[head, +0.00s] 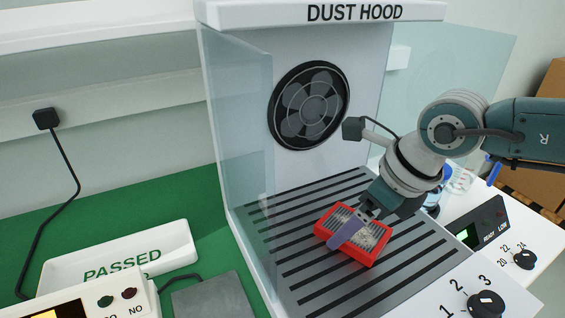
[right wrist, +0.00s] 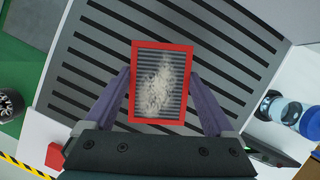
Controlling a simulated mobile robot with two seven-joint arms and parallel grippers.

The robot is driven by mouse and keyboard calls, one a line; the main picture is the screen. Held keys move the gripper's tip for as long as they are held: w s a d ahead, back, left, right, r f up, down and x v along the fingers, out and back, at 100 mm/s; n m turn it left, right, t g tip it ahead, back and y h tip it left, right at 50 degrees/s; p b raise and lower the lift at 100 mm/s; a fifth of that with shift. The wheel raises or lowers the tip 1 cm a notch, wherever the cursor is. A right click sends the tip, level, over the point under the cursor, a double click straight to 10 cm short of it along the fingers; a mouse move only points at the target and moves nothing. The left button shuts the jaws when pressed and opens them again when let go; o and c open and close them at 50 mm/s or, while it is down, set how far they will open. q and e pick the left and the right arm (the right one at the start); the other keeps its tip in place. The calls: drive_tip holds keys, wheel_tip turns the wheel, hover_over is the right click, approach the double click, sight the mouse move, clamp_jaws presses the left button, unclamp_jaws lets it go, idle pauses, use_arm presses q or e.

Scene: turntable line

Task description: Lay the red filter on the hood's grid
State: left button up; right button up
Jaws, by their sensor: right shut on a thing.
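The red filter (head: 369,240) is a red rectangular frame with grey pleats and pale dust across its middle. My right gripper (head: 348,232) is shut on it, with purple fingers along two opposite sides, as the right wrist view shows around the filter (right wrist: 160,82). The filter is over the slotted grey grid (head: 290,262) of the dust hood (head: 352,12), inside the bare slats' outline. It looks close to the grid and nearly level; whether it touches is unclear. The grid also fills much of the right wrist view (right wrist: 88,62). My left gripper is not in view.
A clear side panel (head: 238,130) stands left of the grid, and a fan (head: 310,105) is in the back wall. A control panel with knobs (head: 486,303) lies at the front right. A white PASSED tray (head: 178,240) sits on the green surface at left.

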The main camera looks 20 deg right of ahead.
drive_tip(key=o, duration=1.1)
drive_tip(key=p+v, duration=0.1)
drive_tip(key=v, duration=1.1)
drive_tip(key=shift+r, duration=0.1)
